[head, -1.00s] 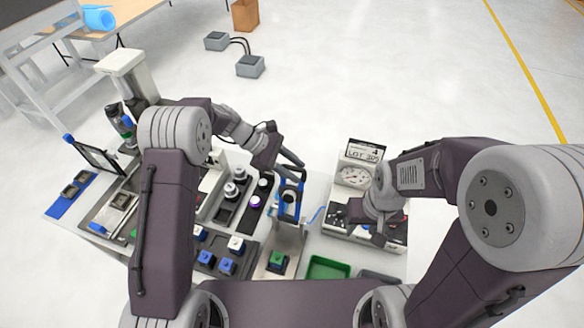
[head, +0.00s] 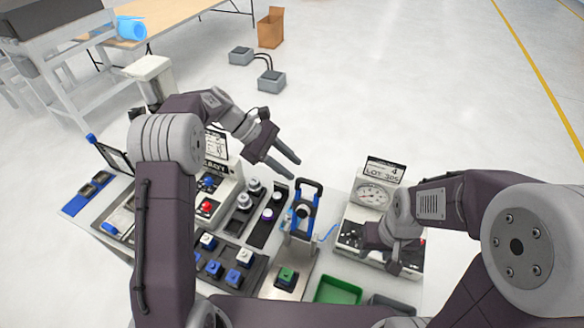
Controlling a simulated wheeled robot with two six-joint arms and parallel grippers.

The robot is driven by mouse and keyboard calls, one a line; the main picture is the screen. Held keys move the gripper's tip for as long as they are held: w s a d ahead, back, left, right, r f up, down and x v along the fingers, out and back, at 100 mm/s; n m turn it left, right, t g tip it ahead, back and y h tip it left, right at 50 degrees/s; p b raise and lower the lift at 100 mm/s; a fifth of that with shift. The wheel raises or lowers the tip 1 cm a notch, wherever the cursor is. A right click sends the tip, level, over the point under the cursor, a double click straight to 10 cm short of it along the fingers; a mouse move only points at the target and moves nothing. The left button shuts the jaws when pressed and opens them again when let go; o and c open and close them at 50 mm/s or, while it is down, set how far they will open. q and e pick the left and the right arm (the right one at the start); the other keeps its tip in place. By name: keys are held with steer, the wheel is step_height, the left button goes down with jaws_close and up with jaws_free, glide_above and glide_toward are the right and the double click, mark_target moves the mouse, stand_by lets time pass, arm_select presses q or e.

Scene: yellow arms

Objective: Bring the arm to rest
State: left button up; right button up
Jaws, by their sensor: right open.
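My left arm comes in from the left and bends over the back of the workbench. My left gripper (head: 284,162) hangs in the air above the bench's back edge, fingers apart, with nothing between them. My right arm comes in from the right. My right gripper (head: 391,262) is low in front of the gauge box (head: 371,194), pointing down. Its fingers are small and partly hidden by its wrist. I see nothing held in it.
The bench (head: 331,260) holds a blue-handled clamp device (head: 305,205), a tray of blue and white cubes (head: 226,257), a green cube on a plate (head: 286,277) and a green bin (head: 338,290). A box with a red button (head: 205,206) stands left.

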arm_select(q)
steer(key=s+a+f+m+t+y+b, duration=0.1)
steer(key=s+a+f+m+y+b, duration=0.3)
steer(key=s+f, duration=0.6)
steer(key=s+a+f+m+t+y+b, duration=0.1)
steer(key=s+a+f+m+y+b, duration=0.4)
steer(key=s+a+f+m+b, duration=0.4)
step_height(320, 180, down, 2)
steer(key=shift+s+f, duration=0.1)
steer(key=shift+s, duration=0.25)
